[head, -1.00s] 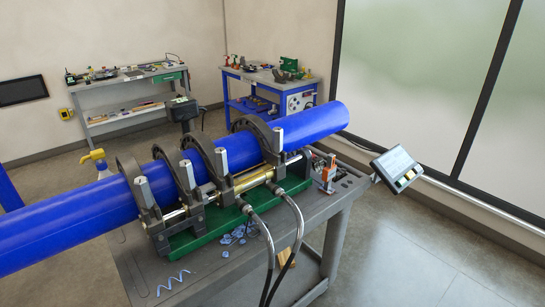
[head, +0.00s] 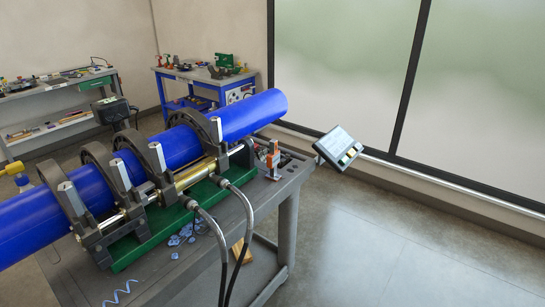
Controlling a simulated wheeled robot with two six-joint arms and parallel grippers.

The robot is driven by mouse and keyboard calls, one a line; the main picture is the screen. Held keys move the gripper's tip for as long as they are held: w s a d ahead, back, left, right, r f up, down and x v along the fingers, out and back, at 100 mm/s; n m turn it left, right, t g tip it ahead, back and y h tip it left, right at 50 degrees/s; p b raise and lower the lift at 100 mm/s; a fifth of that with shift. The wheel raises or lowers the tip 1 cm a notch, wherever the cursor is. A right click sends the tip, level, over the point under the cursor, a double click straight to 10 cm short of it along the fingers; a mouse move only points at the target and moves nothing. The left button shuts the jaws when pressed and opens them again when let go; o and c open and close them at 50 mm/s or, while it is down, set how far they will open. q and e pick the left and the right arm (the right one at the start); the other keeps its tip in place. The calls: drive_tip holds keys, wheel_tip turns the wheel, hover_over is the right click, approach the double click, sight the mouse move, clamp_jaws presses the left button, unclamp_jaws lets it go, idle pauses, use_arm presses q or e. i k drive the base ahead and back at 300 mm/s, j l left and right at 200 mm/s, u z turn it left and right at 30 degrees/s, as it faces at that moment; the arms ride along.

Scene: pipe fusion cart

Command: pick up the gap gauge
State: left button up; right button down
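I cannot make out a gap gauge for certain in the head view. Several small items, too small to identify, lie at the right end of the grey cart (head: 205,262), around an upright orange and grey device (head: 273,160). The blue pipe (head: 172,150) lies in the dark clamps (head: 157,160) of the fusion machine on its green base (head: 140,243). Neither of my grippers shows.
A tilted control panel (head: 338,146) sticks out at the cart's right end. Two black hoses (head: 210,225) hang over the front edge. Blue shavings (head: 180,238) lie on the cart. Workbenches (head: 205,76) stand behind. The floor at right is clear.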

sight(274, 158)
drive_tip(key=u, duration=3)
drive_tip(key=z, duration=3.1)
drive_tip(key=i+l+z, duration=0.1)
drive_tip(key=i+z, duration=0.25)
drive_tip(key=i, duration=0.15)
